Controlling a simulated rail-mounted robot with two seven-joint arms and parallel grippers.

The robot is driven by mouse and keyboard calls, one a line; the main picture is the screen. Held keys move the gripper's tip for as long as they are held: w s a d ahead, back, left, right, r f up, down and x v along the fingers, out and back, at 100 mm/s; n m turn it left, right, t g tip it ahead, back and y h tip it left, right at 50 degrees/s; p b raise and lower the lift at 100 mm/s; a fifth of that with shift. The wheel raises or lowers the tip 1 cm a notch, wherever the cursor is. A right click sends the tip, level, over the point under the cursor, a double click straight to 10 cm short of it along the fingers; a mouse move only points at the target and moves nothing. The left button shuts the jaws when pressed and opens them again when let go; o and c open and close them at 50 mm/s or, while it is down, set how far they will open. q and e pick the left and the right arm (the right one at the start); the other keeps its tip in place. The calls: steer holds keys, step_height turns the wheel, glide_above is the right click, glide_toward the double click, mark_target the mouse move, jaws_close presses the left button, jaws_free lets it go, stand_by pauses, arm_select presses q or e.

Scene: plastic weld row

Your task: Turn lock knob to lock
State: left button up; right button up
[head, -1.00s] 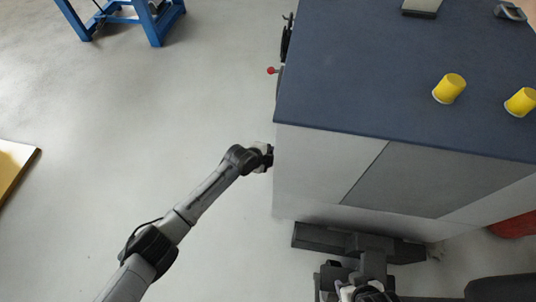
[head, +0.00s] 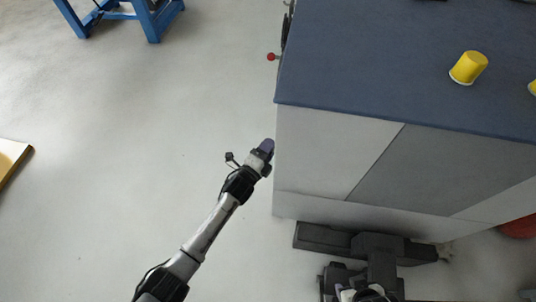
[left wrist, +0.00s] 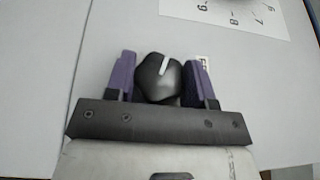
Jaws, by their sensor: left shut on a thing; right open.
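The lock knob (left wrist: 152,86) is a dark, rounded knob with a white pointer line that points up and slightly right in the left wrist view. It sits on a light grey panel. My left gripper (left wrist: 162,80) has its purple fingers on either side of the knob and is shut on it. In the head view my left gripper (head: 266,148) is at the left side of the large cabinet (head: 330,140); the knob is hidden there. My right gripper (head: 355,292) is open at the bottom edge, partly out of frame. A small label beside the knob is mostly covered by the right-hand finger.
A white sheet with printed numbers (left wrist: 215,15) is on the panel above the knob. A yellow cap (head: 468,68) stands on the cabinet's blue top. A red-tipped lever (head: 271,57) sticks out at its left side.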

arm_select(q)
steer(key=t+b, duration=0.1)
steer(key=m+h+b, duration=0.1)
steer(key=shift+f+t+h+b, duration=0.3)
steer(key=shift+f+t+b, duration=0.05)
steer(key=shift+t+b, duration=0.05)
steer(key=shift+r+m+t+h+b, duration=0.1)
steer(key=shift+m+t+h+b, duration=0.3)
steer(key=shift+h, duration=0.1)
steer(key=shift+r+m+t+h, duration=0.1)
steer(key=shift+m+t+h, duration=0.4)
arm_select(e)
steer(key=shift+d+f, duration=0.15)
steer(key=shift+f, duration=2.5)
arm_select(q)
steer(key=o, duration=0.9)
steer(key=shift+w, duration=0.1)
steer(key=shift+a, duration=0.1)
